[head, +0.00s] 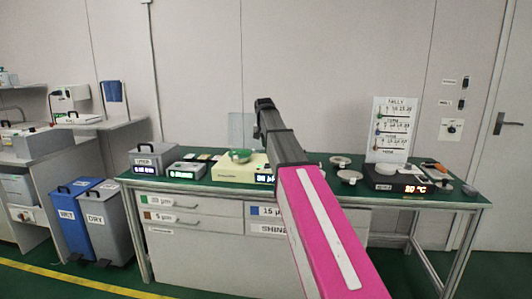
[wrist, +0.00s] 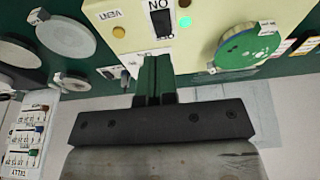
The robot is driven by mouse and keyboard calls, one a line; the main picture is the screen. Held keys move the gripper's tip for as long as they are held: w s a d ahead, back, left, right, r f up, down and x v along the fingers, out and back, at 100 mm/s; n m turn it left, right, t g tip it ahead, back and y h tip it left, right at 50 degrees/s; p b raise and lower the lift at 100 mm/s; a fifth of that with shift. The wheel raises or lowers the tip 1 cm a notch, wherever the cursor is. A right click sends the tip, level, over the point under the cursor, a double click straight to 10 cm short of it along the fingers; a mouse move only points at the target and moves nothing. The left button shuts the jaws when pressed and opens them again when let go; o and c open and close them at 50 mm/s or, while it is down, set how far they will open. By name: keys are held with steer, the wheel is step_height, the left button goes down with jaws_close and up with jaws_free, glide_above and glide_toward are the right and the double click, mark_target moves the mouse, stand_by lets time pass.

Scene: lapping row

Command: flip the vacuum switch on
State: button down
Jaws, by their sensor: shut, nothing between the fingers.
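A cream machine (wrist: 205,50) with a green round plate (wrist: 247,48) fills the top of the wrist view. In the head view the same cream body (head: 235,173) sits on the green bench top. A dark rocker switch (wrist: 161,22) is set in the cream face, by a label that seems to read "ON" upside down. I cannot tell its position or read the small labels well enough to confirm that it is the vacuum switch. My gripper (wrist: 155,62) is shut and empty, its fingertips just below the rocker in the picture. Contact is not visible. In the head view its fingers are hidden.
A green light (wrist: 186,21) glows beside the rocker. On the bench stand grey boxes (head: 153,158), round discs (head: 349,176), a black hot plate (head: 400,182) and an upright tally board (head: 392,128). Wall switches (head: 462,105) are far right.

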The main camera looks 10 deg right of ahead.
steer(key=shift+s+v, duration=0.2)
steer(key=shift+v, duration=0.65)
steer(key=shift+s+v, duration=0.15)
steer(key=shift+v, duration=0.7)
steer(key=shift+a+f, duration=0.15)
steer(key=s+f+n, duration=0.1)
steer(key=s+f, duration=0.2)
steer(key=f, duration=0.5)
steer(key=s+f, duration=0.4)
steer(key=f, duration=0.4)
steer(key=s+d+f+n+g, duration=0.1)
steer(key=s+f+n+g, duration=0.1)
steer(key=s+f, duration=2.3)
step_height(320, 180, down, 2)
steer(key=shift+d+f+n+g+y, duration=0.2)
steer(key=shift+n+g+y, duration=0.1)
steer(key=shift+y, duration=0.1)
